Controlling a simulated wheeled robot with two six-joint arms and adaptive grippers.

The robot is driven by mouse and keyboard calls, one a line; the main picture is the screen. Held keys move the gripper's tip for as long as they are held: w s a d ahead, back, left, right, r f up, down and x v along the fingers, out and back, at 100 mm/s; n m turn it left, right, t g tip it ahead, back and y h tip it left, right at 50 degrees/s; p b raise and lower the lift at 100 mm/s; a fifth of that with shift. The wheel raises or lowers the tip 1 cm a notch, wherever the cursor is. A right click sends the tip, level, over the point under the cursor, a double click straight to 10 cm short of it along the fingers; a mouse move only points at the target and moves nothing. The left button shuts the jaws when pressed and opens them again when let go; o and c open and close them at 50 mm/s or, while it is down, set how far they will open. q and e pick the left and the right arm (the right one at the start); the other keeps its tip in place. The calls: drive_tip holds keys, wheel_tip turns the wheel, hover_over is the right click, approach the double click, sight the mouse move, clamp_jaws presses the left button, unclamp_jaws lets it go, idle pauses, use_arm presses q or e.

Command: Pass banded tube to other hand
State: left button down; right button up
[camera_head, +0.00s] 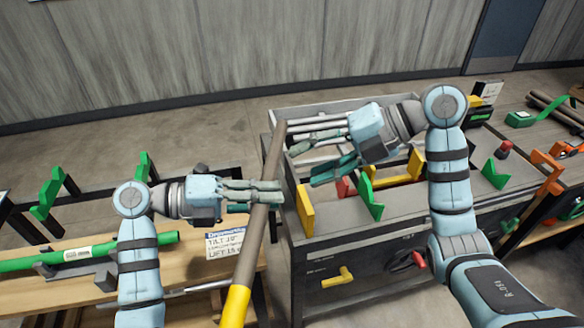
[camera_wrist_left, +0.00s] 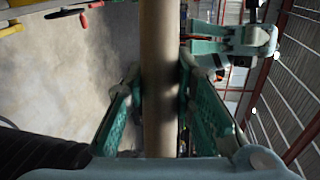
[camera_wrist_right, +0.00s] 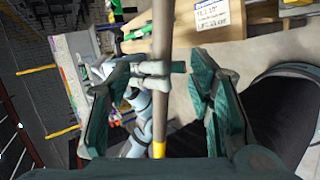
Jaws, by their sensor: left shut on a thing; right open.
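The banded tube (camera_head: 270,165) is a long brown tube with a yellow band (camera_head: 235,308) at its lower end, tilted in the middle of the head view. My left gripper (camera_head: 262,192) is shut around its brown part. In the left wrist view the tube (camera_wrist_left: 158,80) runs between the left fingers (camera_wrist_left: 158,105). My right gripper (camera_head: 302,165) is open and empty, just right of the tube's upper part. In the right wrist view the tube (camera_wrist_right: 163,35) crosses the gap between the open right fingers (camera_wrist_right: 165,75); whether it is inside their grasp I cannot tell.
A grey workbench (camera_head: 350,250) with yellow and green holders stands below my right gripper. A wooden table (camera_head: 30,285) with a green tube (camera_head: 120,245) and a label card (camera_head: 225,242) is at the left. Orange brackets (camera_head: 550,165) stand at the right. Bare floor lies behind.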

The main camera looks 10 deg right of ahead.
sight(271, 179)
use_arm(q)
drive_tip(key=shift+w+a, duration=0.15)
use_arm(e)
drive_tip(key=x, duration=0.9)
drive_tip(key=shift+w+a, duration=0.1)
drive_tip(key=shift+a, duration=0.2)
drive_tip(key=shift+a+f, duration=0.2)
drive_tip(key=shift+f, duration=0.05)
drive_tip(key=shift+c, duration=0.4)
drive_tip(key=c, duration=0.3)
clamp_jaws()
use_arm(q)
drive_tip(key=c, duration=1.3)
unclamp_jaws()
